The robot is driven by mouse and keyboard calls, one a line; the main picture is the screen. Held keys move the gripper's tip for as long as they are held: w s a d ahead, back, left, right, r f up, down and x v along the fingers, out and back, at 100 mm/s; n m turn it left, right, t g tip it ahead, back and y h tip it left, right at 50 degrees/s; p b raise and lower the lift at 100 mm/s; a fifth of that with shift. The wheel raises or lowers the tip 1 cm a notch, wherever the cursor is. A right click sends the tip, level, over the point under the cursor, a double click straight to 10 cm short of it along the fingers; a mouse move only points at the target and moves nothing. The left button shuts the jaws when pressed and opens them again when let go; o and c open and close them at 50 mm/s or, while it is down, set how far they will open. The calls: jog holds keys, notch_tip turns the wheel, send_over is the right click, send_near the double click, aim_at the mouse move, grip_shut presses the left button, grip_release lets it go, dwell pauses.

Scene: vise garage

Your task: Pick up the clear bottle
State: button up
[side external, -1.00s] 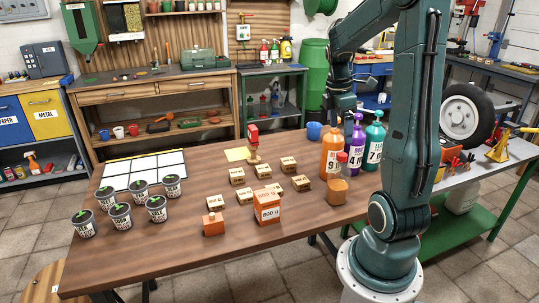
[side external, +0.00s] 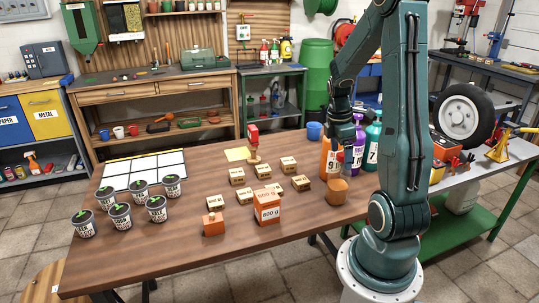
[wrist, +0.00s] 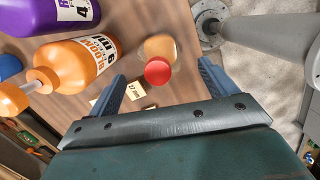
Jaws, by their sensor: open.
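The clear bottle (side external: 337,192), with amber contents, stands on the table's right part, in front of the orange bottle (side external: 329,158). My gripper (side external: 343,150) is above it in the side view and hides its top. In the wrist view, the clear bottle (wrist: 160,46) shows with its red cap (wrist: 157,70). My gripper (wrist: 161,70) is open there, one blue finger to each side of the cap. Nothing is held.
A purple bottle (side external: 357,150) and a teal bottle (side external: 373,142) stand behind, close to the orange one. Several small labelled blocks, an orange-and-white box (side external: 267,207) and several plant pots are to the left.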

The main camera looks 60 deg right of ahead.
aim_at(341, 164)
jog(key=shift+f, duration=0.1)
jog(key=shift+s+d+f, duration=0.1)
jog(key=shift+f, duration=0.7)
jog(key=shift+s+d+f, duration=0.15)
jog(key=shift+f, duration=0.7)
jog(key=shift+s+d+f, duration=0.1)
jog(key=shift+f, duration=0.7)
jog(key=c, duration=1.6)
jog(key=shift+o, duration=0.2)
jog(key=shift+r, duration=0.15)
notch_tip(341, 164, up, 20)
